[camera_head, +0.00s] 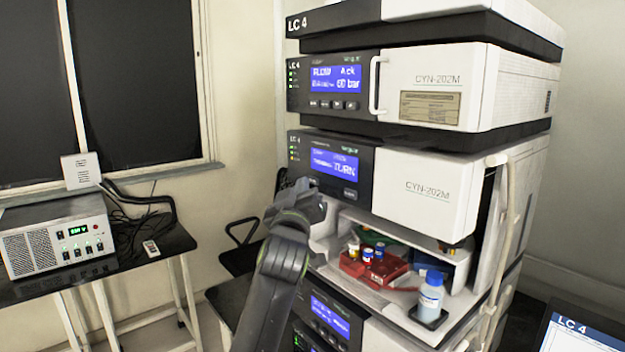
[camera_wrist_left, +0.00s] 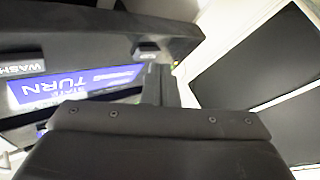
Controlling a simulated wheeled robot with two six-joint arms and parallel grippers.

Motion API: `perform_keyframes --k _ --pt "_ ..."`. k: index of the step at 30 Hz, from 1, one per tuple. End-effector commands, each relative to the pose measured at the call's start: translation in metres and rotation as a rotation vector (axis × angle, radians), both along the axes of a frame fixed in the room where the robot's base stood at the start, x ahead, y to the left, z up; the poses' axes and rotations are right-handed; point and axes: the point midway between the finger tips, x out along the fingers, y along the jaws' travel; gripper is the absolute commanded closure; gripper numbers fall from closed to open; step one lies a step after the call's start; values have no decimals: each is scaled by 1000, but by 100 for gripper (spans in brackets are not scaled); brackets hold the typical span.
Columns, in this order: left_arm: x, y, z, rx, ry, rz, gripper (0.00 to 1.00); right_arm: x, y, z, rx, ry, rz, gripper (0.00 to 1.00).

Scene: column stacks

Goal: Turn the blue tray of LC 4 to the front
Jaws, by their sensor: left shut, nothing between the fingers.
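The LC 4 stack has an open sampler bay with a red tray (camera_head: 358,268) holding several vials at its front. Behind it a green tray (camera_head: 380,236) shows partly, and a bit of blue (camera_head: 447,249) shows at the back right; I cannot tell clearly whether that is the blue tray. Above the bay, the sampler panel display (camera_head: 335,165) reads TURN; it also shows in the left wrist view (camera_wrist_left: 75,85). My left gripper (camera_head: 314,187) is shut and empty, close to the panel's lower left. In the wrist view its fingers (camera_wrist_left: 158,85) are near a small panel button (camera_wrist_left: 147,50); contact cannot be told.
A white bottle with a blue cap (camera_head: 431,297) stands on a small black dish at the bay's right. A bench with a power supply (camera_head: 60,240) is at the left. A black chair (camera_head: 240,255) stands behind my arm. A screen marked LC 4 (camera_head: 580,335) is at lower right.

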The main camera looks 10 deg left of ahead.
Motion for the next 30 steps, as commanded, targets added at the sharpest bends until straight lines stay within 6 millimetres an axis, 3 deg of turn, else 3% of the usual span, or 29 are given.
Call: perform_keyframes --k 13,30 --pt "-6 5 1 0 0 0 100 0 0 4 0 0 0 64" --pt "-42 33 1 1 0 0 100 0 0 25 1 0 0 64"
